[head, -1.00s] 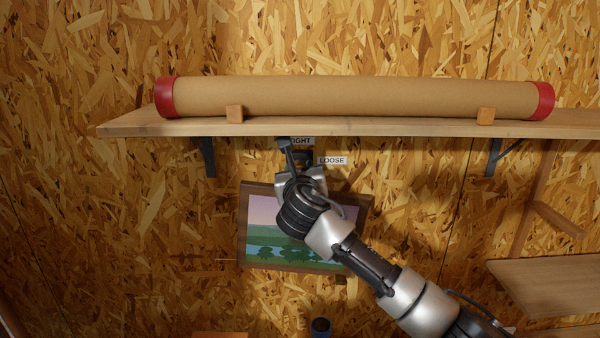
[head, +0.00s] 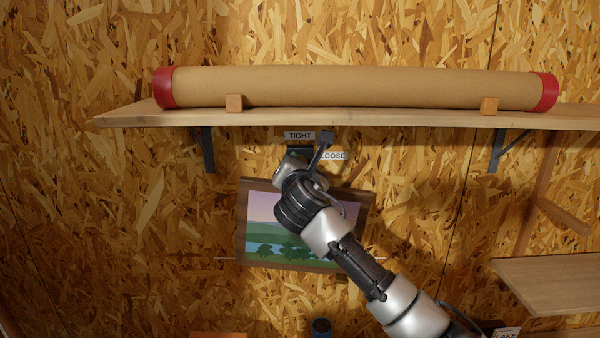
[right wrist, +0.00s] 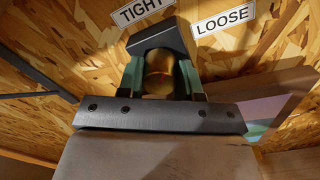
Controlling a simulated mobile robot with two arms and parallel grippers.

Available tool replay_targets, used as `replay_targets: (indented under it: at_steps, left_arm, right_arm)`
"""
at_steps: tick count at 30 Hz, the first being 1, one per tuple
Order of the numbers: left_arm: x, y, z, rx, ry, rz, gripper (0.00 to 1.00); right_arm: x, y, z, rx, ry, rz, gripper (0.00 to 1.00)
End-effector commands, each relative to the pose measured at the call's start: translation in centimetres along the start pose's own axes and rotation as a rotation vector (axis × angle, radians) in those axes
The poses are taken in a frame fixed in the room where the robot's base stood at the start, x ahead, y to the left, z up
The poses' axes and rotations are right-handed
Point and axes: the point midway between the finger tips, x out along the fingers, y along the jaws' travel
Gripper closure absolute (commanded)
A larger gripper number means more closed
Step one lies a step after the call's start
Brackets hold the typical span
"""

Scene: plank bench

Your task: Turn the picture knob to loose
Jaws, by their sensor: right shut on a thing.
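The brass knob (right wrist: 159,75) shows in the right wrist view between the two fingers of my right gripper (right wrist: 160,82), which are shut on it. In the head view this gripper (head: 308,160) is under the shelf and hides the knob. The TIGHT label (head: 299,135) is just above it and the LOOSE label (head: 337,156) is to its right, partly covered. Both labels also show in the wrist view, TIGHT (right wrist: 142,11) at top left and LOOSE (right wrist: 223,19) at top right. The framed picture (head: 262,225) hangs below, partly behind my right arm. My left gripper is out of view.
A plank shelf (head: 400,121) runs above the knob and carries a long cardboard tube (head: 360,87) with red caps. Dark brackets (head: 208,150) hold it up. A lower wooden shelf (head: 555,285) is at the right. The wall left of the picture is clear.

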Motion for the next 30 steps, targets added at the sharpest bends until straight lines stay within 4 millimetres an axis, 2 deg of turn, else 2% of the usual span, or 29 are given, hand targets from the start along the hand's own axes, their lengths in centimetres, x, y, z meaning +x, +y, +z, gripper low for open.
replay_targets:
  at_steps: [18, 30]
  left_arm:
    - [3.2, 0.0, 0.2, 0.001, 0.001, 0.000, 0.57]
    - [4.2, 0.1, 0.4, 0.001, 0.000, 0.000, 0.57]
  right_arm:
    - [0.0, 0.0, -0.2, 0.570, -0.016, -0.002, 0.89]
    - [0.0, 0.1, -0.1, 0.800, -0.021, -0.004, 0.89]
